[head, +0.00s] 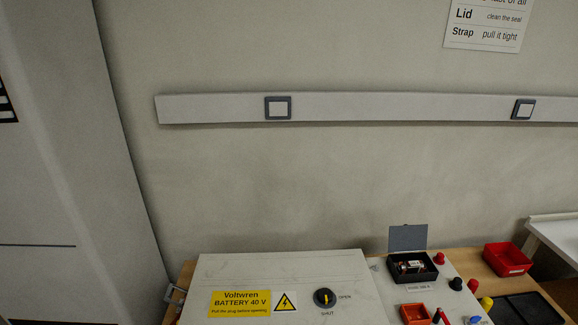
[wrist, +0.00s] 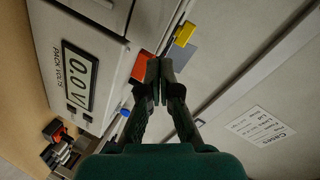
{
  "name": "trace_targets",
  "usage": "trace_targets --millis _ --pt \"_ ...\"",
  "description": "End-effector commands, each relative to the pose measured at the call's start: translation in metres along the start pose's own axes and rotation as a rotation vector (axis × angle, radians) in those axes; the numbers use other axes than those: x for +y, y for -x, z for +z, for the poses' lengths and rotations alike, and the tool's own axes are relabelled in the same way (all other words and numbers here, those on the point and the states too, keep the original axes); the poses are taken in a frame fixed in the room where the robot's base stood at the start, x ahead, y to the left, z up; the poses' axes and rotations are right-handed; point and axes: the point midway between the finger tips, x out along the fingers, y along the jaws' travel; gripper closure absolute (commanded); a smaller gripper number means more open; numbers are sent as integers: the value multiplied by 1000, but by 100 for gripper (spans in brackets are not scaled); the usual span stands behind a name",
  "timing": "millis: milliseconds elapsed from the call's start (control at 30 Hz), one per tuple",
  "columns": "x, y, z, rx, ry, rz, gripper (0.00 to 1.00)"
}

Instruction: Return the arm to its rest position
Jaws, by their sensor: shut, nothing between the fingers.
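My gripper (wrist: 160,66) shows in the wrist view, with its two dark fingers together at the tips and nothing between them. The fingers overlap an orange-red patch (wrist: 142,66) in that picture; I cannot tell how far it is behind them. My gripper and arm do not show in the head view.
A white battery box (head: 340,270) with a yellow label and knob stands on the wooden bench. Right of it are an open black box (head: 428,274), an orange tray (head: 415,314), a red bin (head: 507,259) and coloured plugs. A voltage display (wrist: 80,78) reads 0.0 V.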

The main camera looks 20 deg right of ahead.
Motion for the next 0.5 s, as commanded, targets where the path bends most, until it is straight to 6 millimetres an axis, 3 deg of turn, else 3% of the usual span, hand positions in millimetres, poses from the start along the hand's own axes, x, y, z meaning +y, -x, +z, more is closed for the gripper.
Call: trace_targets --millis 33,200,500 --pt "4 14 17 -14 49 9 100" --pt "12 62 54 -33 244 17 100" --pt "11 154 90 -83 624 -35 100"
